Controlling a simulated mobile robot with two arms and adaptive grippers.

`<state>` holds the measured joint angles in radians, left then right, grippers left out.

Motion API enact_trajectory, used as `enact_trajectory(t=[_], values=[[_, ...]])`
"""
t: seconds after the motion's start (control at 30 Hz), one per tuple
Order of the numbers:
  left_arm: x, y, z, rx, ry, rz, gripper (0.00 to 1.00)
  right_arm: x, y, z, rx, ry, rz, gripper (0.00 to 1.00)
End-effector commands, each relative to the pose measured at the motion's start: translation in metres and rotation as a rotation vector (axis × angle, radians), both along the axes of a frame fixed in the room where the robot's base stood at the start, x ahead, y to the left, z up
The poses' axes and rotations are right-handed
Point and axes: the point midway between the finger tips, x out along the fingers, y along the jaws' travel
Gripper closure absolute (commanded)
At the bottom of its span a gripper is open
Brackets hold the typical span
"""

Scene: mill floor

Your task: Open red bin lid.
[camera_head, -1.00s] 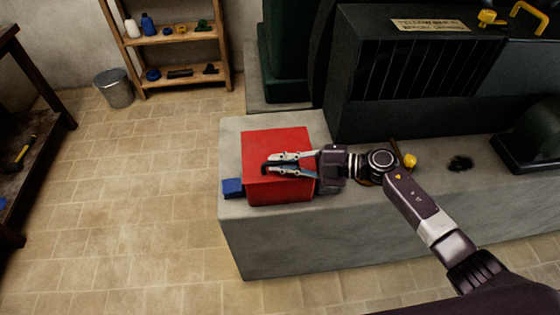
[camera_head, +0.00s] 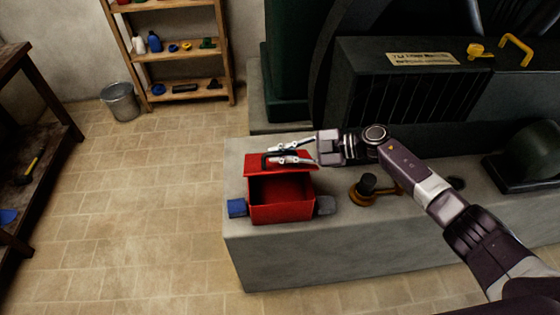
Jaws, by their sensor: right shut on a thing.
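The red bin (camera_head: 282,213) stands on the concrete ledge in the camera_head view. Its red lid (camera_head: 262,170) is raised at the back, and the dark inside of the bin shows from the front. My right gripper (camera_head: 272,158) is at the lid's dark handle, with its fingers shut on it. The gripper reaches in from the right above the back of the bin. My left gripper is not in view.
A blue block (camera_head: 236,208) sits left of the bin and a grey block (camera_head: 325,205) sits right of it on the concrete ledge (camera_head: 300,258). A brown and black object (camera_head: 367,190) stands further right. Dark machinery (camera_head: 420,95) rises behind. A metal bucket (camera_head: 121,102) stands on the open floor.

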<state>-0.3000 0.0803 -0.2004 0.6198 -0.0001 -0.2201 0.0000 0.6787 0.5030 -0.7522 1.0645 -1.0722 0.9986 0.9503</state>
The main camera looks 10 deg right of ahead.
Motion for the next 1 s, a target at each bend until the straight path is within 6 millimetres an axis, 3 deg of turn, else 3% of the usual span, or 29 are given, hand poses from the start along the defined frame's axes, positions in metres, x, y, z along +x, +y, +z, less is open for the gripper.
enact_trajectory(t=[0.57,0.6,0.67,1.0], values=[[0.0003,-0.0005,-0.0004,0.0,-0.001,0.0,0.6,0.0065,0.0011,0.008,0.004,-0.006,0.002,1.0],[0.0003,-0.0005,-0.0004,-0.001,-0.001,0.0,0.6,0.0064,0.0011,0.0079,0.004,-0.006,0.002,0.9],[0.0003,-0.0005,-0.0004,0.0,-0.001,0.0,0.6,0.0064,0.0012,0.008,0.004,-0.006,0.002,0.83],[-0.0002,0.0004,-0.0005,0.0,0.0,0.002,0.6,0.0056,-0.0025,0.0074,0.002,-0.004,0.001,0.83]])
